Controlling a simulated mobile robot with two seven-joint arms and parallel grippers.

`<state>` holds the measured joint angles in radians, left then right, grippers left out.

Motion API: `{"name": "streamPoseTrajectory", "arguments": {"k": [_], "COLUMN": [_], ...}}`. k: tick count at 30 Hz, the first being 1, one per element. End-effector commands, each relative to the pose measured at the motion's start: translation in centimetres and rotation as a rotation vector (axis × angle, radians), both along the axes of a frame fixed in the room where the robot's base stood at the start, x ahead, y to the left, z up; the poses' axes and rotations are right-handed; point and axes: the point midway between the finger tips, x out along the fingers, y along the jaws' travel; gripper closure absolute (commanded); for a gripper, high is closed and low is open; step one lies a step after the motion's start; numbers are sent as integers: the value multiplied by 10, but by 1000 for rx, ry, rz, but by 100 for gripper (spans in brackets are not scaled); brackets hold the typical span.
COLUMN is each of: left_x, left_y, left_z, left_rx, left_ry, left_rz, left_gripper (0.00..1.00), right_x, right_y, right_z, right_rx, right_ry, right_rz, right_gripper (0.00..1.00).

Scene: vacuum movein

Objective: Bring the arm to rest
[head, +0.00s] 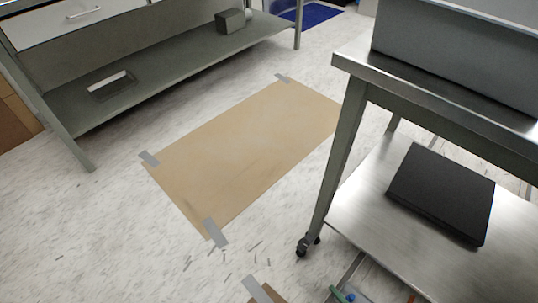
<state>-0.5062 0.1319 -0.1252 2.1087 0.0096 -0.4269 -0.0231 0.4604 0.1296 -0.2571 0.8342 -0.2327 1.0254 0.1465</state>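Neither of my grippers shows in the head view, and no part of my arms can be made out for certain. Whether they are open, shut or holding anything cannot be seen. No vacuum can be made out in this view.
A brown sheet (245,150) is taped to the pale floor (110,230). A metal cart (350,207) on casters stands at the right, with a black flat box (442,192) on its lower shelf. A grey bench (170,70) stands at the upper left. The floor at the lower left is mostly clear.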

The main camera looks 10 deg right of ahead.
Motion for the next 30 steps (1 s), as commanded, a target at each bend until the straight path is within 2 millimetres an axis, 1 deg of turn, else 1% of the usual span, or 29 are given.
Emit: {"name": "streamPoseTrajectory", "arguments": {"k": [1, 3, 7, 13, 16, 20, 23, 24, 26, 27, 29, 30], "left_x": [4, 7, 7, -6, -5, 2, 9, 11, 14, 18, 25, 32], "left_y": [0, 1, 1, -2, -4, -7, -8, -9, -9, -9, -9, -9], "left_z": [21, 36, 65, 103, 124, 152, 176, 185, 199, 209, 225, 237], "left_rx": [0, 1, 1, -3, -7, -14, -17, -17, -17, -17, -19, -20], "left_ry": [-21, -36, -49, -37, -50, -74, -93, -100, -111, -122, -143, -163], "left_rz": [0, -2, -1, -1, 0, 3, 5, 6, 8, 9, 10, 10], "left_gripper": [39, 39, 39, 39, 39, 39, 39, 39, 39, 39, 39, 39], "right_x": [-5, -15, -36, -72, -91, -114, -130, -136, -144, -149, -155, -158], "right_y": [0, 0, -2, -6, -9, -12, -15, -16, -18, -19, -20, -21], "right_z": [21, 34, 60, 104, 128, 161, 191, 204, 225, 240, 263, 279], "right_rx": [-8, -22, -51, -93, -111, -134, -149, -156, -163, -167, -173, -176], "right_ry": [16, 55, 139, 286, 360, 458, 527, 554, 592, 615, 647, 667], "right_rz": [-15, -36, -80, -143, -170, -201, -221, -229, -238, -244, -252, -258], "right_gripper": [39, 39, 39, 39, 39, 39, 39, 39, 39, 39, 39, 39]}}
